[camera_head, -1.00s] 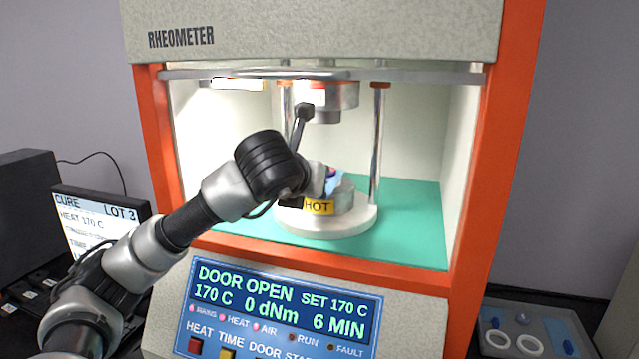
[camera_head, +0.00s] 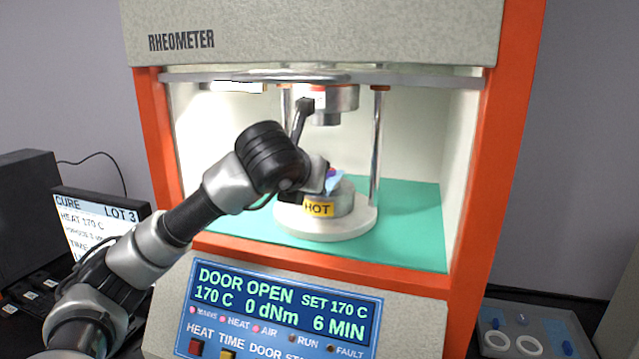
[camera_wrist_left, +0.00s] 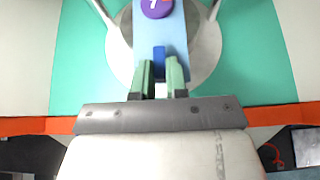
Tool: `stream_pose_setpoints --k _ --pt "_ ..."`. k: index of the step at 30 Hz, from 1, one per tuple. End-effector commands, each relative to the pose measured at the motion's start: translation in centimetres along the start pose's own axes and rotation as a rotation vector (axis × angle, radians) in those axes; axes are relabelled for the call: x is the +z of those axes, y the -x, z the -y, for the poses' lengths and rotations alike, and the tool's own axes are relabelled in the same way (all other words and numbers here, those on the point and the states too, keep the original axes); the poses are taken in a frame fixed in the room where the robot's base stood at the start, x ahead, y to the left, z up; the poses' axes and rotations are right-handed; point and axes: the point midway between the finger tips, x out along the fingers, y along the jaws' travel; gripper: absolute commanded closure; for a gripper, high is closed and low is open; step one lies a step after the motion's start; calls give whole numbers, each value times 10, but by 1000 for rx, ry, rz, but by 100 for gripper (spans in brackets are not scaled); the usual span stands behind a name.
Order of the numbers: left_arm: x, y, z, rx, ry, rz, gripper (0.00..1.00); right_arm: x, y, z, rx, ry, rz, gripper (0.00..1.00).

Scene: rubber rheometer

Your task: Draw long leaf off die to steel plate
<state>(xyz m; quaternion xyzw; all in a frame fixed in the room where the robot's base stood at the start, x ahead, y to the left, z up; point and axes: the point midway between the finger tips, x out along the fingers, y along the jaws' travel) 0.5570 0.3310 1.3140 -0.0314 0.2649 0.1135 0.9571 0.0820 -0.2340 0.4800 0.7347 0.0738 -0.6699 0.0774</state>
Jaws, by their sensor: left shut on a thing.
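The long leaf is a light blue strip (camera_wrist_left: 174,35) with a purple disc (camera_wrist_left: 156,6) on it and a darker blue tab (camera_wrist_left: 159,58) at its near end. My left gripper (camera_wrist_left: 161,72) has its green fingers closed on either side of that tab. In the head view the leaf (camera_head: 337,182) shows just past my left gripper (camera_head: 322,187), over the round lower die (camera_head: 346,201) with its HOT label. I cannot tell whether the leaf touches the die. My wrist hides part of both. I cannot make out the steel plate. My right gripper is not in view.
The orange-framed rheometer chamber (camera_head: 487,150) is open, with an upper die (camera_head: 338,98) above and metal posts (camera_head: 376,140) beside. The teal chamber floor (camera_head: 415,225) is clear at right. A grey tray (camera_head: 487,318) with white rings stands at lower right.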

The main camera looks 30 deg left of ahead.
Motion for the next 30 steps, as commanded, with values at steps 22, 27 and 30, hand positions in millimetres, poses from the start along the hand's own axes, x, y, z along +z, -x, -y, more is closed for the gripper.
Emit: stream_pose_setpoints --k 22,27,30 --pt "9 6 0 -1 1 -20 100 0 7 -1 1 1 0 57" --pt "10 8 0 -1 1 -20 100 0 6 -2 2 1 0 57" --pt "7 11 0 -2 1 -19 100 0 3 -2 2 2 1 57"
